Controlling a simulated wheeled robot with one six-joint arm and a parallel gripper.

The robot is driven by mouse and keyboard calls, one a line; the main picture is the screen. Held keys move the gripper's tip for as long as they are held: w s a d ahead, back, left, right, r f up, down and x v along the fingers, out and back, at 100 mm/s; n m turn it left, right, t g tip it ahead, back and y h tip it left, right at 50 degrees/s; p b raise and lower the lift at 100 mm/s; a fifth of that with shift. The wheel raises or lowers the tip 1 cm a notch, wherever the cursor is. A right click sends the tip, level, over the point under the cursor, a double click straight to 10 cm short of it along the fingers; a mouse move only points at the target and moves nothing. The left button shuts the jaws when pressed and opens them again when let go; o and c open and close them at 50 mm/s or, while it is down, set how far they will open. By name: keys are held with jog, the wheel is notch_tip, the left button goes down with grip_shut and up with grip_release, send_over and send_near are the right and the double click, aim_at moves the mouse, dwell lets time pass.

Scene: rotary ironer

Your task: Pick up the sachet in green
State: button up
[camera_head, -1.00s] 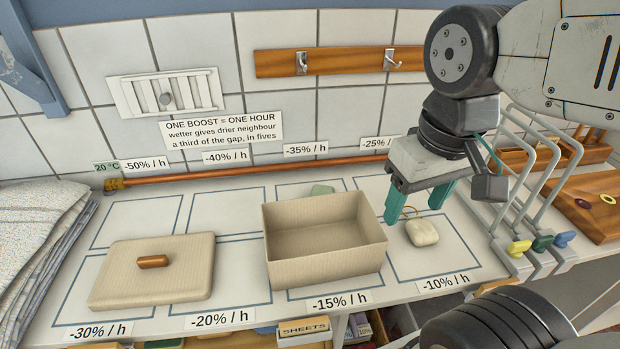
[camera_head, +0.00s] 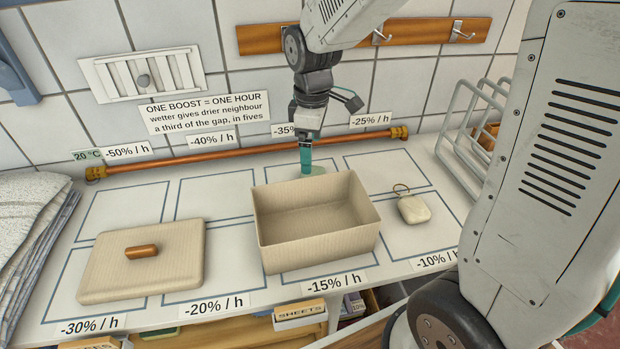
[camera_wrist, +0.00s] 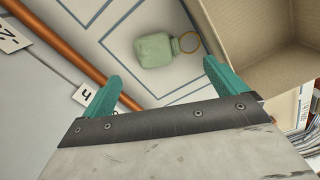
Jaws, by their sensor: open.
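The green sachet (camera_wrist: 154,50) lies flat on the white counter with a tan loop at one corner. In the wrist view it sits ahead of my gripper (camera_wrist: 161,76), roughly between the lines of its two teal fingers. My gripper is open, with nothing between the fingers. In the head view my gripper (camera_head: 306,160) is behind the open beige box, above the counter. Only a sliver of the green sachet (camera_head: 321,170) shows there, the rest hidden by the box and fingers.
The open beige box (camera_head: 318,238) stands close in front of the sachet. A cream sachet (camera_head: 413,209) lies to its right. A beige lid (camera_head: 142,262) lies at left. A copper pipe (camera_head: 240,154) runs along the wall behind my gripper.

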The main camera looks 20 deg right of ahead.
aim_at(312, 174)
jog(key=f, duration=0.8)
jog(key=shift+w, duration=0.2)
jog(key=c, duration=1)
notch_tip(312, 174, up, 10)
